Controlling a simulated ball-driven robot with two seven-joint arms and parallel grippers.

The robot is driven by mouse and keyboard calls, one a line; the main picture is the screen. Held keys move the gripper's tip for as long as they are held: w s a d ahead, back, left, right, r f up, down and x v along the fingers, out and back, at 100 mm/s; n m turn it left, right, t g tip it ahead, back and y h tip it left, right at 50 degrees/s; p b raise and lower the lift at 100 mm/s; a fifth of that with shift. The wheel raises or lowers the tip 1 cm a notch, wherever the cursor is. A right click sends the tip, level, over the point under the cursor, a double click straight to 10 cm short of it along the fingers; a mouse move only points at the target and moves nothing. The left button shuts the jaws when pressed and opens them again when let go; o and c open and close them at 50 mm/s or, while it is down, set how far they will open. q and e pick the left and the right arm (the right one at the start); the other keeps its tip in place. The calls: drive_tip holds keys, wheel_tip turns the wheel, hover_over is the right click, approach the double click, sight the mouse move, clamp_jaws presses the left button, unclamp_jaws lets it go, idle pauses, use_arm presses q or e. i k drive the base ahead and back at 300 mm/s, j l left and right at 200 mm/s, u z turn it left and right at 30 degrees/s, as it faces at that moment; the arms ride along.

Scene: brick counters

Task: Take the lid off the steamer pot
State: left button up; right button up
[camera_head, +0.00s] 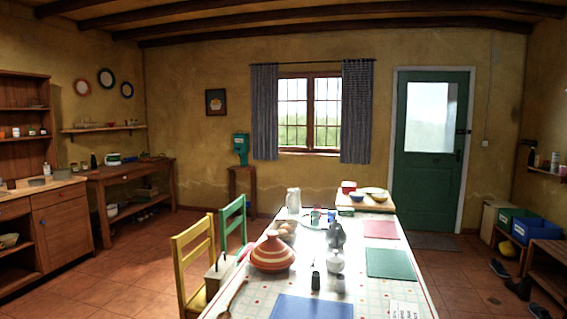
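I cannot tell for sure which object is the steamer pot. An orange-red striped pot with a conical lid (272,252) stands on the long table, left of its middle, and its lid appears to be on. A small white and green container (113,158) stands on the wooden side bench at the left wall, too small to make out. Neither of my grippers is in view.
The long table (395,285) fills the lower middle, with jugs, mats and small items. Yellow (195,255) and green (232,225) chairs stand along its left side. A wooden counter (58,198) is at left. Tiled floor between counter and chairs is open.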

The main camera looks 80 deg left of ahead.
sight(57, 176)
drive_tip(key=u, duration=4.2)
drive_tip(key=i, duration=5.9)
drive_tip(key=i+l+u, duration=0.1)
drive_tip(key=i, duration=0.4)
drive_tip(key=i+l, duration=0.25)
drive_tip(key=i, duration=0.25)
drive_tip(key=i+l+u, duration=0.15)
drive_tip(key=i, duration=0.4)
